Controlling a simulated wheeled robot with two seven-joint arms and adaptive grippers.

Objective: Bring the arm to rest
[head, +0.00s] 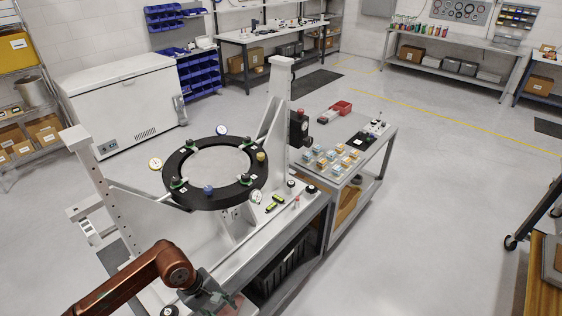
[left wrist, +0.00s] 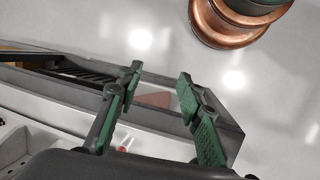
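My left arm (head: 150,275), copper-coloured, comes in low at the left of the head view. Its gripper (head: 218,303) is at the bottom edge, partly cut off, in front of the fixture bench. In the left wrist view the left gripper (left wrist: 158,82) has its two green-and-grey fingers apart with nothing between them. The mirror fixture is a black ring (head: 180,162) around a pale round mirror (head: 218,164), held between two grey uprights. The left gripper is apart from the ring. My right gripper is not in view.
The fixture bench (head: 318,212) has a black crate (head: 283,268) below it. A white chest freezer (head: 120,100) stands behind. The floor (head: 440,180) at the right is clear.

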